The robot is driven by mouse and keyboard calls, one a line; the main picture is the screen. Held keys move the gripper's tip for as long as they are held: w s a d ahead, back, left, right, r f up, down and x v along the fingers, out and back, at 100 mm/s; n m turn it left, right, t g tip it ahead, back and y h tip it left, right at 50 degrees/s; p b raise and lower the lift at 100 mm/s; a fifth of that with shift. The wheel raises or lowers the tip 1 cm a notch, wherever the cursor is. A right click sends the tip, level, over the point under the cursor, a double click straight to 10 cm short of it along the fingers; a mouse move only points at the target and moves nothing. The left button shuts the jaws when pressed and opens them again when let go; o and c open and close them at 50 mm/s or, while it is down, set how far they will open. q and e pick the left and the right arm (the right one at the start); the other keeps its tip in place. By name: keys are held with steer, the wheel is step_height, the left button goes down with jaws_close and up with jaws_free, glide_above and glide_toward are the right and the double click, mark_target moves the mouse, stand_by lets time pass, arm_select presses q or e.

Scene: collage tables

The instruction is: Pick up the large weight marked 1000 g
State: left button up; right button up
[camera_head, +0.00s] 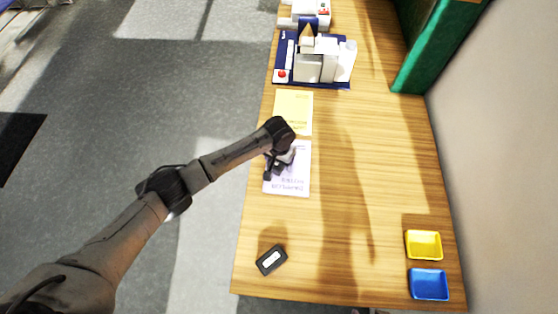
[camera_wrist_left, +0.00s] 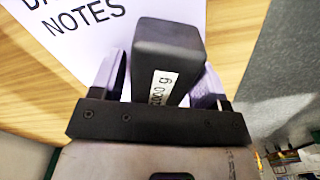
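A black block with a white label ending in "g" (camera_wrist_left: 172,45) lies between the fingers of my left gripper in the left wrist view. The label is tilted and its digits look like 1000. My left gripper (camera_head: 270,168) is over the left edge of the pale notes sheet in the head view. Its two purple-grey fingers (camera_wrist_left: 160,88) stand one on each side of the block, with a thin pale gap at the left finger. Whether the block rests on the table is hidden. My right gripper is not in view.
A dark block with a white label (camera_head: 271,260) lies near the table's front left. A yellow tray (camera_head: 424,257) and a blue tray (camera_head: 429,298) are at front right. A yellow sheet (camera_head: 293,108) and a blue-based device (camera_head: 283,60) lie beyond. The table's middle (camera_head: 370,170) is clear.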

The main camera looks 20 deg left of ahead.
arm_select(q)
jaws_close()
steer(key=shift+r, duration=0.15)
steer(key=shift+r, duration=0.1)
stand_by(0.4)
